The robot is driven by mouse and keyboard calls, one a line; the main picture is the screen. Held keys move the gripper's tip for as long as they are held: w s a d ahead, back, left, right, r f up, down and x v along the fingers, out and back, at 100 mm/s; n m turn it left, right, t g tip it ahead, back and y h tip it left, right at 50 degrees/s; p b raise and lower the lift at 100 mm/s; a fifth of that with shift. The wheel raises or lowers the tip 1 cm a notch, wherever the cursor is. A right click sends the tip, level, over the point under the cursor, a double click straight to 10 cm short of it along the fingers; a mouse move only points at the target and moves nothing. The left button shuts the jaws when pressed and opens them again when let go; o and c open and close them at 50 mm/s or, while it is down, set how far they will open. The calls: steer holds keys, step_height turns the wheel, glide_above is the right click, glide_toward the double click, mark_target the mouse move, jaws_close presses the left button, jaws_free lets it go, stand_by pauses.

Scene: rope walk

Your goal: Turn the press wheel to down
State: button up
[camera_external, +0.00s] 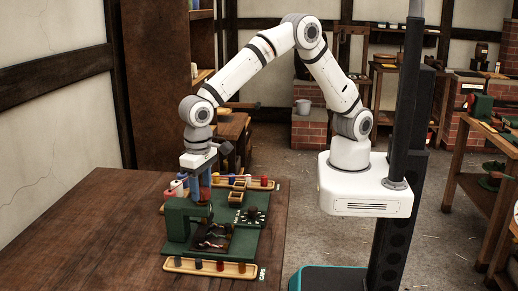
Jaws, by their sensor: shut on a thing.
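A green press (178,221) stands at the left of a green board on the wooden table. My gripper (203,178) points down over the press. I cannot tell whether this piece belongs to the press wheel. A dark round knob (252,209) with white marks around it sits on the board, to the right of my gripper and apart from it. The lettering beside it is too small to read.
A wooden tray with several coloured caps (210,267) lies at the board's front edge. Another tray with coloured pieces (263,181) lies behind. A small yellow-edged box (237,196) sits between. The table's left part (100,235) is bare.

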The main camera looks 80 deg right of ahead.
steer(key=m+b, duration=0.1)
steer(key=m, duration=0.3)
steer(key=shift+m, duration=0.4)
steer(key=m, duration=0.4)
steer(key=m+b, duration=0.1)
steer(key=m, duration=0.4)
steer(key=shift+m, duration=1.9)
steer(key=shift+r, duration=0.1)
steer(key=o, duration=1)
